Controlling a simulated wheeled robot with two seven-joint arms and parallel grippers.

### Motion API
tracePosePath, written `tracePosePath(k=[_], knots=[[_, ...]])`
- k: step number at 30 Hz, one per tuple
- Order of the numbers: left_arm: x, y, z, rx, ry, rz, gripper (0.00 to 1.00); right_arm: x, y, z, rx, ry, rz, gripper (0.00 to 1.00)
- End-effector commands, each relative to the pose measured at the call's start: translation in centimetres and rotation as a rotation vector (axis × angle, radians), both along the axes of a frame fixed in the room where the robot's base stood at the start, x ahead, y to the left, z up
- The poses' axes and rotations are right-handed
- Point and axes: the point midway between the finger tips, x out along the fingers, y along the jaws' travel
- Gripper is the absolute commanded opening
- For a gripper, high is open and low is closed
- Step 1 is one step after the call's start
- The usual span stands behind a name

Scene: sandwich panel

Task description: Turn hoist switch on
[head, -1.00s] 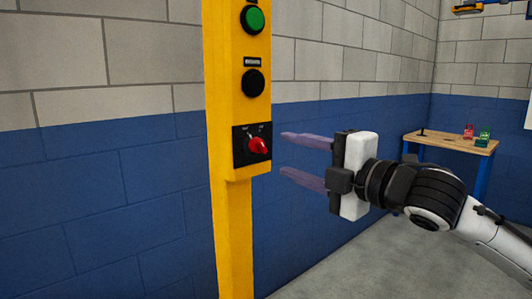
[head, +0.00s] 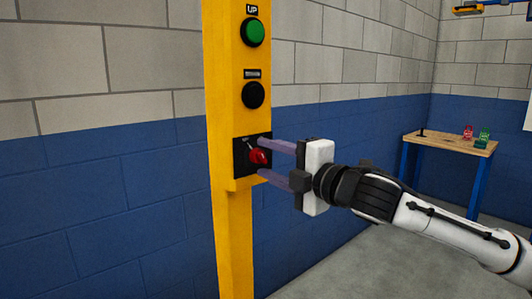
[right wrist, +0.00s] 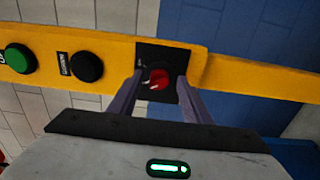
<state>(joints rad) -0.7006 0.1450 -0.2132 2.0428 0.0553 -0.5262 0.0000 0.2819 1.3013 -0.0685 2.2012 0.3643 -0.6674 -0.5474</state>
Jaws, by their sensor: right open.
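The hoist switch is a red rotary knob (head: 260,157) on a black plate (head: 241,159) low on a yellow post (head: 236,225). My right gripper (head: 264,157) is open, with its two purple fingers reaching the plate, one above and one below the knob. In the right wrist view the red knob (right wrist: 159,78) sits between the two fingertips (right wrist: 158,82), with a gap visible on each side. The knob's white marks show there, but the plate lettering is too small to read. My left gripper is not in view.
Above the switch on the post are a black button (head: 253,95) and a green button (head: 253,32) labelled UP. A wooden-topped workbench (head: 450,143) with small red and green items stands at the back right. The floor between is clear.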

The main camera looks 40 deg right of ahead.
Motion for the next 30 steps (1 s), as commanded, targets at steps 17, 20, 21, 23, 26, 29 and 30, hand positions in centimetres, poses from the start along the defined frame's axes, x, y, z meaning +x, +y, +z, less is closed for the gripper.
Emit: tracePosePath(k=[17,20,21,23,26,29,30], knots=[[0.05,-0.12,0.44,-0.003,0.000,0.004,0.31,0.77,0.41,-0.01,-0.004,0.000,0.006,0.33],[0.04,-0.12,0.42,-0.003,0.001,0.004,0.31,0.76,0.41,-0.01,-0.004,0.000,0.006,0.16],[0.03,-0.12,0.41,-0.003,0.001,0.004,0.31,0.76,0.41,-0.01,-0.004,0.000,0.006,0.09],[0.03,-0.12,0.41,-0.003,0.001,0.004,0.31,0.76,0.41,-0.02,-0.004,0.001,0.006,0.04],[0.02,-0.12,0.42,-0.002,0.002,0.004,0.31,0.76,0.41,-0.02,-0.001,0.001,0.006,0.04],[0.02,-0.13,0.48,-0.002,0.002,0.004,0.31,0.76,0.42,-0.02,0.012,0.002,0.006,0.04],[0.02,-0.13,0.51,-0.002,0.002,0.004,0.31,0.76,0.42,-0.02,0.022,0.004,0.006,0.04]])
